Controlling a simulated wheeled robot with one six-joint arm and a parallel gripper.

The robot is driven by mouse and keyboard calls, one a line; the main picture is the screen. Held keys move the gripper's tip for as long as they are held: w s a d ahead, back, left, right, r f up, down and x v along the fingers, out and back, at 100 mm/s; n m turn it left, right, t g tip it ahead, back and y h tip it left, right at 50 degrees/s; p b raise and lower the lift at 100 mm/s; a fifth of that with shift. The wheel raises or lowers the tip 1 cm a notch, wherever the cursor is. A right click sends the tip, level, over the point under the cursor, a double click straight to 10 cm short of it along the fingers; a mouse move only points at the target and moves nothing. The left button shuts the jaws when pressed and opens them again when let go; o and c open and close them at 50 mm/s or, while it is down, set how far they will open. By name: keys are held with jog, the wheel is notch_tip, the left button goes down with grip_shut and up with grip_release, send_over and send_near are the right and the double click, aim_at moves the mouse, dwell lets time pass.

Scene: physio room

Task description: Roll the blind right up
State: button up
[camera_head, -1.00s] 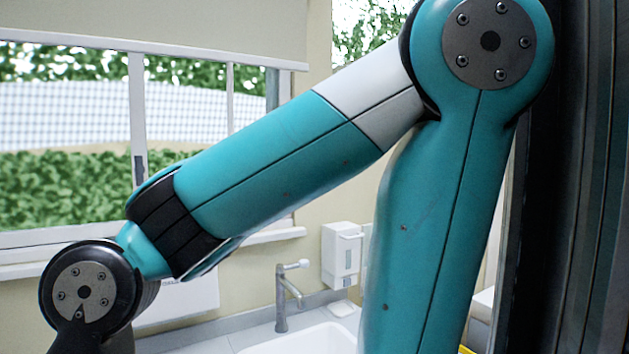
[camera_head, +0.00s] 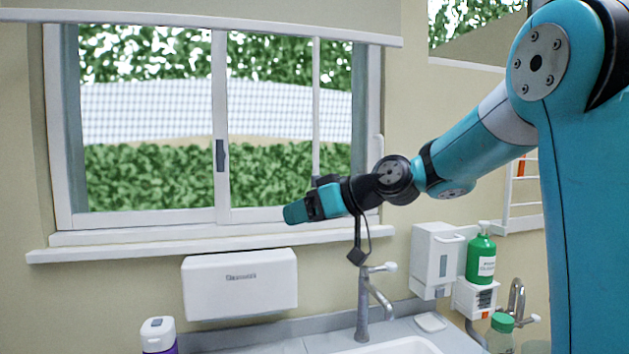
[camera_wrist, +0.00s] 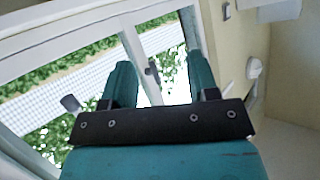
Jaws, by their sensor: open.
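The beige blind (camera_head: 200,8) is partly down, covering the top of the window in the head view. Its pale bottom bar (camera_head: 200,28) runs across the top of the picture, sloping slightly. My gripper (camera_head: 297,212) is in front of the lower window, well below the bar, pointing left. In the wrist view its two teal fingers (camera_wrist: 158,72) stand apart with nothing between them. I cannot make out the blind in the wrist view. No pull cord or chain can be clearly told apart from the dark loop hanging at my wrist.
The window sill (camera_head: 150,243) runs just below my gripper. Under it are a white dispenser (camera_head: 240,285) and a tap (camera_head: 363,305). A wall dispenser (camera_head: 435,260) and a green bottle (camera_head: 481,260) are at the right.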

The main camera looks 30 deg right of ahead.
aim_at(318, 171)
jog(key=w+d+r+m+t+h, duration=0.1)
jog(key=d+r+t, duration=0.2)
jog(key=d, duration=0.6)
jog(key=w+d+r+t+h, duration=0.1)
jog(key=w+d+r+t, duration=0.15)
jog(key=d, duration=0.65)
jog(key=shift+t, duration=0.25)
jog(key=p+x, duration=0.7)
jog(key=x, duration=0.8)
jog(key=shift+a, duration=0.15)
jog(key=shift+w+a+f+p, duration=0.1)
jog(key=shift+w+p, duration=0.2)
jog(key=shift+w, duration=0.1)
grip_shut()
